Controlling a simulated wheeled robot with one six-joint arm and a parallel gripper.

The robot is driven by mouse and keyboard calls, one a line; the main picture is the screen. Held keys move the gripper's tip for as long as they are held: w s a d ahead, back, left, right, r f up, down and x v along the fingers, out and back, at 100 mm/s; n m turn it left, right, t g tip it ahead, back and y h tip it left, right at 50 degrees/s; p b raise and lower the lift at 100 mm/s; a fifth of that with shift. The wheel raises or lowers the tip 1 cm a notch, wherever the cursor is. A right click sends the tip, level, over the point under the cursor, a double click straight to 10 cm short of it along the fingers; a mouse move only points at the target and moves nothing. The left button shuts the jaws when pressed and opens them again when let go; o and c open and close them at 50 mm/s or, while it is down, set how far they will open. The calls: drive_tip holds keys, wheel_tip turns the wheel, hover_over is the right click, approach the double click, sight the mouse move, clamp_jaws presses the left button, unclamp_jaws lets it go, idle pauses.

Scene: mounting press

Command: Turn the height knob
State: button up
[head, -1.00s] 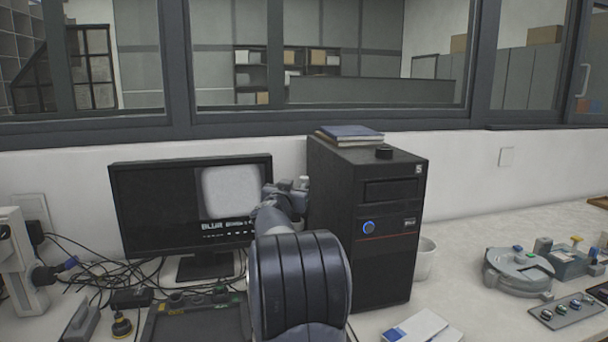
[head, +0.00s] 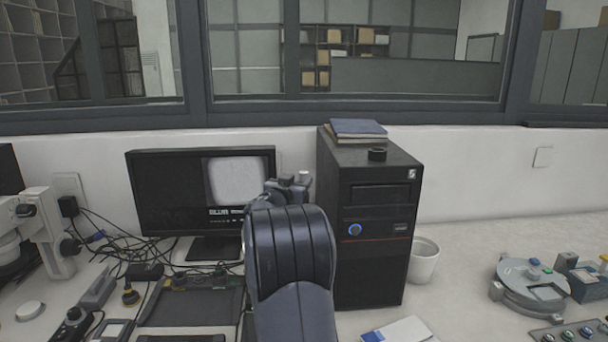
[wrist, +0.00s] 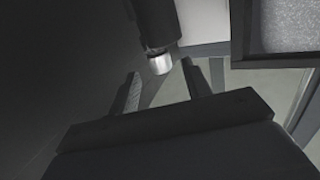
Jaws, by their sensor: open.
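I cannot tell for sure that this is the height knob. My gripper (wrist: 160,70) is open in the wrist view, with its two fingers apart. A dark cylinder with a silver end (wrist: 160,62) shows beyond and between the fingertips; I cannot tell what it is or whether it is touched. In the head view my arm's end is in front of the monitor and the computer tower, well right of the white device.
A black monitor (head: 170,200) and a black computer tower (head: 375,255) stand at the back. Loose cables, a black tray (head: 190,305) and small tools crowd the left bench. A white cup (head: 424,262) and a round grey device (head: 515,290) are at right.

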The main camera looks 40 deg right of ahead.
sight(304, 176)
drive_tip(key=shift+p+x, duration=0.4)
drive_tip(key=shift+x, duration=2.25)
drive_tip(key=c, duration=1)
drive_tip(key=shift+o, duration=0.2)
drive_tip(key=shift+f+n+t+y+b, duration=0.1)
drive_tip(key=shift+n+t+y+b, duration=0.3)
drive_tip(key=shift+n+t+b, duration=0.35)
drive_tip(key=n+t+y+b, duration=0.1)
drive_tip(key=t+b, duration=0.1)
drive_tip(key=b, duration=0.1)
drive_tip(key=n+t+y+b, duration=0.1)
drive_tip(key=b, duration=0.1)
drive_tip(key=shift+b, duration=0.3)
drive_tip(key=shift+n+t+y+b, duration=0.45)
drive_tip(key=shift+y+b, duration=0.05)
drive_tip(key=shift+b, duration=0.75)
drive_tip(key=shift+r, duration=0.25)
